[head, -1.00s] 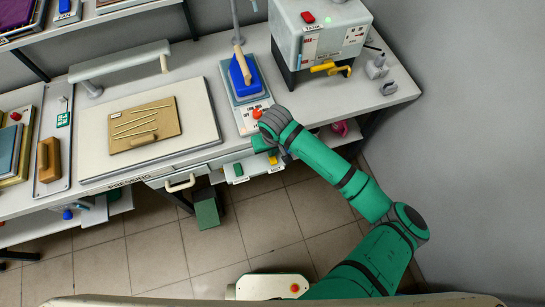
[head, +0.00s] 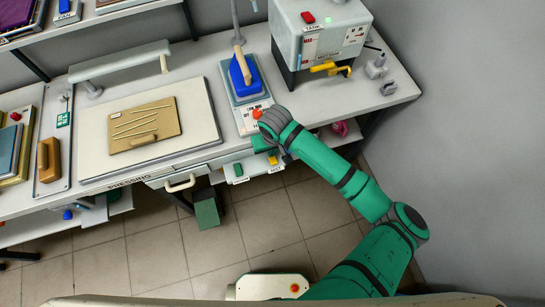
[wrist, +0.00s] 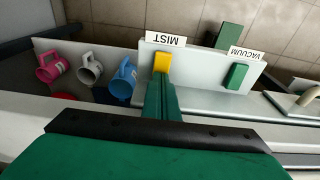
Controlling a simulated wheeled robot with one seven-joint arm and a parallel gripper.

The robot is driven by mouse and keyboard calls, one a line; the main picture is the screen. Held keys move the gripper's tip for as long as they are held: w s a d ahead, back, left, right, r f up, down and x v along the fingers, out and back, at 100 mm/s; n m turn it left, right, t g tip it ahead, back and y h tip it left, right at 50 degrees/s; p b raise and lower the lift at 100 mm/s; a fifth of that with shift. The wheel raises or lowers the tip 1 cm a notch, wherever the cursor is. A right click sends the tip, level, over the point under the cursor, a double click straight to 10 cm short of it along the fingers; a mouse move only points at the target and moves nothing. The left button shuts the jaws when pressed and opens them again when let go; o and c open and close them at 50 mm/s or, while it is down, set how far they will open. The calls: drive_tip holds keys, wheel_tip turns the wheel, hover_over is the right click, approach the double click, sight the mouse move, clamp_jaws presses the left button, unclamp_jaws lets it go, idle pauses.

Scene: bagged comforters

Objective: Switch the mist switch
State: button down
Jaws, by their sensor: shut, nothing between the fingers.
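The mist switch is a yellow rocker (wrist: 162,62) on a pale panel (wrist: 200,65) below the table edge, with a MIST label (wrist: 165,40) beside it, upside down in the wrist view. The yellow switch also shows in the head view (head: 272,160), partly beside my wrist. My gripper (wrist: 161,84) is shut and empty, its green fingertips right at the near edge of the yellow switch. I cannot tell whether they touch it. In the head view my gripper (head: 263,145) is at the table's front edge, mostly covered by my wrist.
A green VACUUM switch (wrist: 237,76) is on the same panel. Pink (wrist: 51,66), white (wrist: 90,69) and blue (wrist: 124,79) cups are to the left. Above are a blue iron (head: 245,75) and a tank with a yellow handle (head: 331,68). A pressing board (head: 200,120) is to the left.

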sight(274, 160)
drive_tip(key=shift+s+a+f, duration=0.1)
drive_tip(key=shift+s+f, duration=0.05)
drive_tip(key=shift+f, duration=0.3)
drive_tip(key=shift+s+d+r, duration=0.1)
drive_tip(key=shift+r, duration=1.15)
drive_tip(key=shift+s+d+r, duration=0.1)
drive_tip(key=shift+r, duration=1.15)
drive_tip(key=shift+r, duration=0.15)
wheel_tip(274, 160, up, 10)
drive_tip(key=s, duration=0.1)
drive_tip(key=shift+s+d+r, duration=0.2)
drive_tip(key=shift+d, duration=0.1)
